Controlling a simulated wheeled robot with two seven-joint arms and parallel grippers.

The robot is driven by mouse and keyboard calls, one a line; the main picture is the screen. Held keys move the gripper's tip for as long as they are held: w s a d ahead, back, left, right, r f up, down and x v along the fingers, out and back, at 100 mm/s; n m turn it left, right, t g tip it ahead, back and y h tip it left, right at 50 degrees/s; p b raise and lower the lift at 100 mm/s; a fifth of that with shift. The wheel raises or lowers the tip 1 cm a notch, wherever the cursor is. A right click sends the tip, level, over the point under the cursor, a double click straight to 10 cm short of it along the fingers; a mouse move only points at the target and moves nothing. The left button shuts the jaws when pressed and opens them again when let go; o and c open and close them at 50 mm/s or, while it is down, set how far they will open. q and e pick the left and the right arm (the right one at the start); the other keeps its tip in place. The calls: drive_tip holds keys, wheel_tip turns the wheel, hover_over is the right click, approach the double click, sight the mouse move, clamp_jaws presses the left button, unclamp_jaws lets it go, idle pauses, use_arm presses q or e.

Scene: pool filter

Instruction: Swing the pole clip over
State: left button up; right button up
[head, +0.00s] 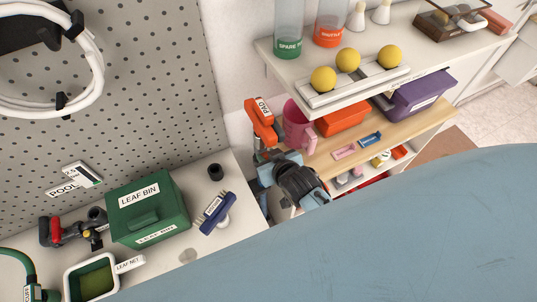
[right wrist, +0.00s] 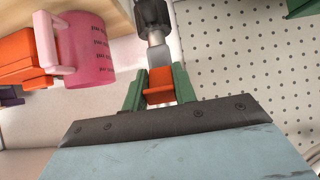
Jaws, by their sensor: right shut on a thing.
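My right gripper (head: 266,158) is beside the shelf unit in the head view, just below an orange labelled part (head: 261,116). In the right wrist view its two green fingers (right wrist: 160,92) are shut on an orange piece (right wrist: 161,80), which I take to be the pole clip. A grey and black shaft (right wrist: 154,32) runs up from behind that piece. The fingertips and the clip's lower side are partly hidden in the head view by the gripper and wrist. My left gripper is not in view.
A pink mug (head: 296,124) stands close to the right of the gripper, with an orange bin (head: 343,117) beyond. A white shelf (head: 275,62) with yellow balls overhangs. Pegboard (head: 160,70), green leaf bin (head: 150,212) and blue brush (head: 216,212) lie left.

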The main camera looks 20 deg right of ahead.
drive_tip(key=o, duration=1)
drive_tip(key=v, duration=1.3)
drive_tip(key=shift+s+r, duration=0.1)
drive_tip(key=shift+s, duration=0.05)
